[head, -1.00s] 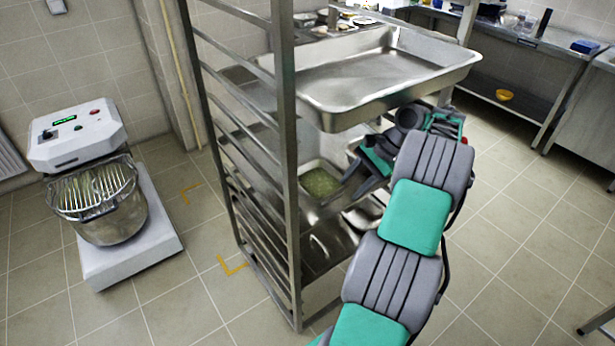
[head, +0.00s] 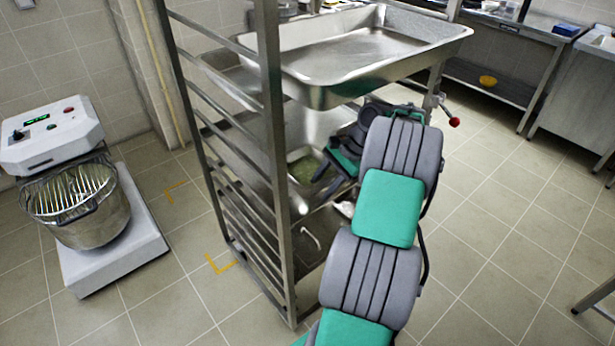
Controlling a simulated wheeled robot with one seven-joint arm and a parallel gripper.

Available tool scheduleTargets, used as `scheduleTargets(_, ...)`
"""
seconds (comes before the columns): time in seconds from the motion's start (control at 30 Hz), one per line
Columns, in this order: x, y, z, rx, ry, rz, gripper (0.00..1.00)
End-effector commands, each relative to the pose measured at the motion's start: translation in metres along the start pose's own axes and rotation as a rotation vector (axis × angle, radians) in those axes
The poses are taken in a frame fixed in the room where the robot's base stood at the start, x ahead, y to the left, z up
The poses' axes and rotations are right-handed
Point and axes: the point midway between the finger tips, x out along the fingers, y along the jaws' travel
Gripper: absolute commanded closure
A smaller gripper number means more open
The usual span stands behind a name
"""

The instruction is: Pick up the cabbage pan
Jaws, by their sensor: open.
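The cabbage pan (head: 304,167) is a metal pan with shredded green contents, on a middle level inside the rack. Only part of it shows, behind the rack post and my arm. My gripper (head: 320,184) reaches into the rack from the right, at the pan's near right side. It is small and dark here and appears open, with nothing seen in it. I cannot tell whether its fingers touch the pan's rim.
The tall metal rack (head: 277,150) has upright posts and side rails close to my arm. A large empty steel tray (head: 450,45) sits above my gripper. A mixer (head: 85,205) stands at left. Steel tables (head: 505,85) stand at back right.

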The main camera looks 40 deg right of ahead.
Motion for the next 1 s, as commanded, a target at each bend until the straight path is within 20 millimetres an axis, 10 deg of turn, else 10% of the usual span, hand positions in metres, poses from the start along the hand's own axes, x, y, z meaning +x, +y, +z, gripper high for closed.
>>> scheduleTargets(0.2, 0.0006, 0.0004, -0.0005, 0.002, -0.001, 0.000, 0.59)
scheduleTargets(0.7, 0.0006, 0.0004, -0.0007, 0.001, 0.000, 0.000, 1.00)
scheduleTargets(1.0, 0.0003, 0.0003, -0.0007, 0.001, 0.000, 0.000, 1.00)
